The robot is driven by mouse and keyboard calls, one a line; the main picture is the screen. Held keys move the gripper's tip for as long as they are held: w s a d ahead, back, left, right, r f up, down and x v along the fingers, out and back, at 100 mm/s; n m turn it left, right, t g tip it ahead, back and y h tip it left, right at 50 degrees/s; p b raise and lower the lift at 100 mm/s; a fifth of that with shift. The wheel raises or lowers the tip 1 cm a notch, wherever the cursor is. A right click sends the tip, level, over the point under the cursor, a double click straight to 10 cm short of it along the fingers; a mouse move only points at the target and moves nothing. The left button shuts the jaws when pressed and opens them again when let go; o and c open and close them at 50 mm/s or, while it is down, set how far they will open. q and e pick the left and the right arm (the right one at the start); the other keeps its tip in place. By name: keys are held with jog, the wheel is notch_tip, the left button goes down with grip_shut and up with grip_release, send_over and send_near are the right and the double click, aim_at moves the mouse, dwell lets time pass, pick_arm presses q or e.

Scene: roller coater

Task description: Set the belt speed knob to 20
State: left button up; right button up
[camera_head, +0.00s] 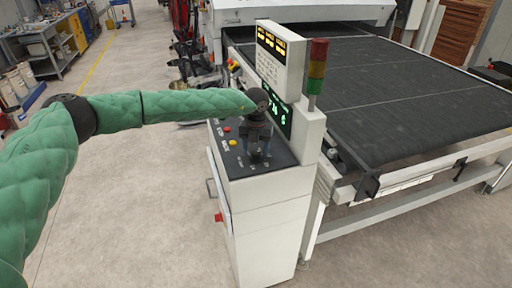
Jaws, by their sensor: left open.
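The control panel (285,160) is the dark sloped top of a white cabinet beside the conveyor. I cannot make out the belt speed knob for certain; the gripper covers part of the panel. A display with green digits (285,121) stands behind the gripper, partly hidden by it, and I cannot read it fully. My right gripper is not in view.
The wide dark conveyor belt (385,95) lies to the right. A red button (218,217) sits on the cabinet's left side.

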pick_arm(q)
jog(key=shift+f, duration=0.25)
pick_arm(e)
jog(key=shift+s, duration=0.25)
pick_arm(q)
jog(key=c, duration=1)
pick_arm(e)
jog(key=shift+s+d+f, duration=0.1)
